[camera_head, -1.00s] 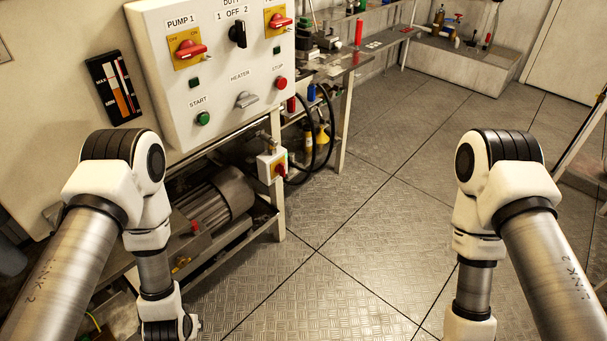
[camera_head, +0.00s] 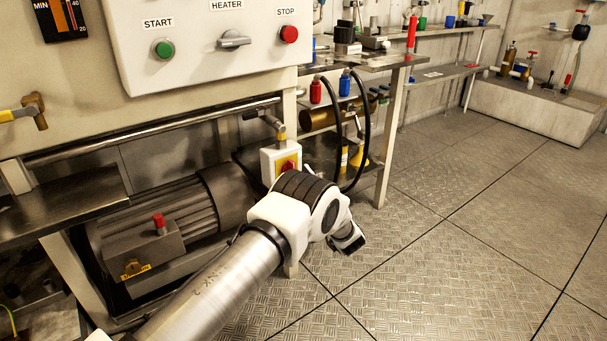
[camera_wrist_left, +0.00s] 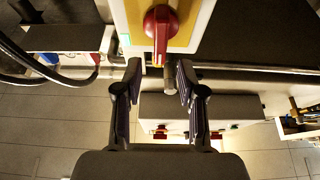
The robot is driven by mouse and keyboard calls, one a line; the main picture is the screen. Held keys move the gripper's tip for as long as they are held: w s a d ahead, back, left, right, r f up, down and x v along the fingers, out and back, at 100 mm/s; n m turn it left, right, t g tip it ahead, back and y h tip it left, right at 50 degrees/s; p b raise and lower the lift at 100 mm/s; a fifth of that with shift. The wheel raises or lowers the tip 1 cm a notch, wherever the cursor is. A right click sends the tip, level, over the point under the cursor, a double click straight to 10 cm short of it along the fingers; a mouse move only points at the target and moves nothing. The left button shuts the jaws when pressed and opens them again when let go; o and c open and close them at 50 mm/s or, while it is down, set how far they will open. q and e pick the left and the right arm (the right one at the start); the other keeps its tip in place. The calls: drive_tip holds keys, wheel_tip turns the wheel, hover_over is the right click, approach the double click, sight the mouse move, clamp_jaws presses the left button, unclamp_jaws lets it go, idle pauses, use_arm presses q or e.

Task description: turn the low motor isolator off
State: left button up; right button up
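The low motor isolator is a white box (camera_head: 268,163) with a red handle on a yellow plate (camera_head: 285,166), mounted low on the bench leg beside the motor. My left arm partly covers it in the head view. In the left wrist view the red handle (camera_wrist_left: 160,28) fills the top middle, its grip pointing down the picture over the yellow plate (camera_wrist_left: 183,22). My left gripper (camera_wrist_left: 158,72) is open, its fingers apart just below the handle in that view, with nothing held. Whether a finger touches the box is unclear. My right gripper is not in view.
A grey motor (camera_head: 165,220) with a red knob sits left of the isolator. The control panel (camera_head: 205,50) is above. Black hoses (camera_head: 367,130) hang close on the right, beside a bench leg (camera_head: 391,140). The plate floor (camera_head: 450,230) is open to the right.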

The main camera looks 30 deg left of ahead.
sight(294, 167)
use_arm(q)
drive_tip(key=x, duration=0.3)
drive_tip(key=shift+w+f+b, duration=0.1)
drive_tip(key=shift+f+b, duration=0.1)
drive_tip(key=shift+b, duration=0.1)
drive_tip(key=shift+w+a+r, duration=0.15)
drive_tip(key=shift+a+r, duration=0.1)
drive_tip(key=shift+a, duration=0.1)
clamp_jaws()
